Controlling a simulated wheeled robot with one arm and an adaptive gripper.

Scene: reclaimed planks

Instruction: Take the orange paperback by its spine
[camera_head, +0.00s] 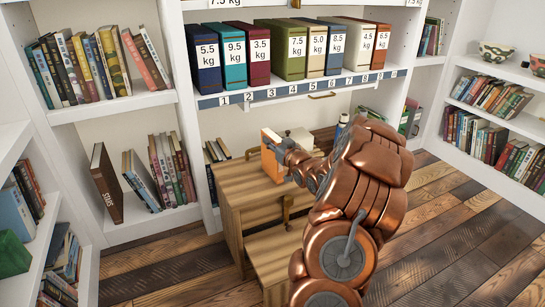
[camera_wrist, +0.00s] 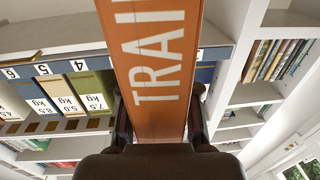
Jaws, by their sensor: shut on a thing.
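The orange paperback (camera_head: 271,157) is upright over the wooden cabinet top, in the middle of the head view. In the wrist view its orange spine (camera_wrist: 158,60) with large pale letters "TRAI" runs up between the fingers. My gripper (camera_head: 287,148) is shut on the paperback, one finger on each side of the spine in the wrist view (camera_wrist: 160,112). My arm hides part of the cabinet behind it. I cannot tell whether the book's lower edge touches the cabinet top.
The wooden cabinet (camera_head: 238,183) stands under the book. Behind it, a shelf holds a row of weight-labelled volumes (camera_head: 290,52) above a numbered strip (camera_head: 262,93). A dark brown book (camera_head: 106,184) leans at the left. Bookcases line both sides; plank floor (camera_head: 455,215) is clear at the right.

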